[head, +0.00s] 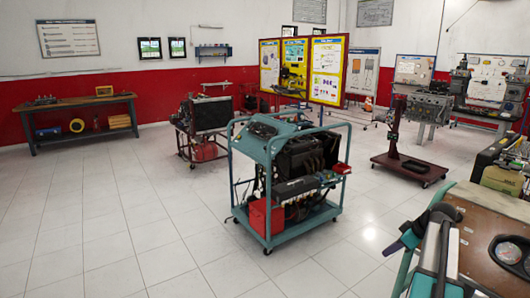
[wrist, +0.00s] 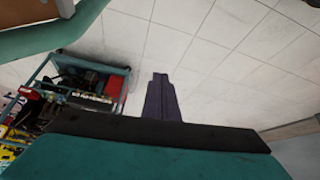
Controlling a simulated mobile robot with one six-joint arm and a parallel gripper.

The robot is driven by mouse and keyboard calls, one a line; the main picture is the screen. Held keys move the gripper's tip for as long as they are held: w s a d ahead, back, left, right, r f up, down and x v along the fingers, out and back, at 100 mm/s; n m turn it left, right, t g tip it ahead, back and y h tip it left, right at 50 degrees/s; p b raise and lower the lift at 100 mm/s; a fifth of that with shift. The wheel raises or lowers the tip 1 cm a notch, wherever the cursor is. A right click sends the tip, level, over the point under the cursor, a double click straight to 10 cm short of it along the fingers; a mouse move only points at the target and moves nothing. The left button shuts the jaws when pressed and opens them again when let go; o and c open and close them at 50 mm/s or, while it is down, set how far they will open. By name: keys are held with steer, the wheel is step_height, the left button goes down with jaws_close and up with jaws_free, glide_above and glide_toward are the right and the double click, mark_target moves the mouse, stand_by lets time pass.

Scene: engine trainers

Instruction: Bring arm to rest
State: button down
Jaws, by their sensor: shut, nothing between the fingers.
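My gripper (head: 388,250) shows at the lower right of the head view, at the end of my arm. Its purple-grey fingers point left and slightly down over the tiled floor. In the wrist view the gripper (wrist: 158,80) has its fingers together in one narrow shape. Nothing is held between them. White floor tiles show beyond the fingertips, and the fingers appear to touch nothing. Part of my arm is cut off by the frame edge.
A teal engine trainer cart (head: 262,178) stands mid-floor; it also shows in the wrist view (wrist: 85,85). A trainer with a brown panel (head: 480,240) is close at right. A workbench (head: 75,106) stands at the back left. The left floor is clear.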

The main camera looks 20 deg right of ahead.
steer(key=w+a+f+n+g+y, duration=0.1)
steer(key=w+a+f+g, duration=0.1)
steer(key=a+f, duration=1.05)
steer(key=w+a+f+n+g+y, duration=0.25)
steer(key=a+f, duration=0.75)
steer(key=a, duration=0.6)
steer(key=s+a+f+g+h, duration=0.1)
steer(key=s+a+f+g, duration=0.2)
steer(key=s+a+f, duration=0.7)
steer(key=s+a+f+g+h, duration=0.1)
steer(key=s+a+f+g, duration=0.2)
steer(key=s+a+f, duration=0.7)
steer(key=s+a+f+m+h, duration=0.1)
steer(key=s+f+m+h, duration=0.1)
steer(key=s+m, duration=0.6)
steer(key=shift+s+f+g+h, duration=0.4)
steer(key=shift+s+h, duration=0.45)
steer(key=shift+s, duration=1.1)
steer(key=shift+r+m, duration=0.1)
steer(key=shift+m, duration=0.15)
